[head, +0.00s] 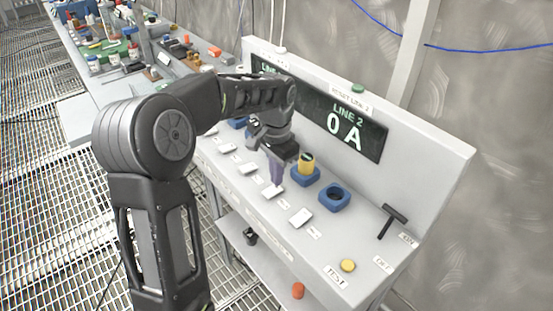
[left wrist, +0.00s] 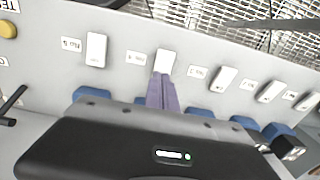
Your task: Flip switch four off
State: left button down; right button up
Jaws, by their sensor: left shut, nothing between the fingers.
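A row of several white rocker switches runs along the front of the sloped console. My left gripper (head: 276,172) is shut and empty, its purple fingers pointing down at the second switch from the right (head: 273,193). In the left wrist view the fingertips (left wrist: 163,82) overlap the lower edge of that switch (left wrist: 166,60); I cannot tell whether they touch it. The rightmost switch (head: 301,217) stands clear, and it also shows in the left wrist view (left wrist: 96,49). The small labels beside the switches are too blurred to read. My right gripper is out of view.
Blue sockets (head: 335,198) line the console behind the switches, one holding a yellow cylinder (head: 306,163). A black T-handle (head: 392,219) and a yellow TEST button (head: 347,265) are at the right. The line 2 display (head: 345,130) reads 0 A.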

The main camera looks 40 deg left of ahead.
aim_at(272, 191)
pick_arm(q)
jog(key=shift+f, duration=0.95)
jog(key=shift+f, duration=0.25)
jog(key=shift+s, duration=0.15)
jog(key=shift+s+a+r, duration=0.15)
jog(key=shift+s+a, duration=0.05)
jog(key=shift+s, duration=0.35)
jog(key=shift+r, duration=0.1)
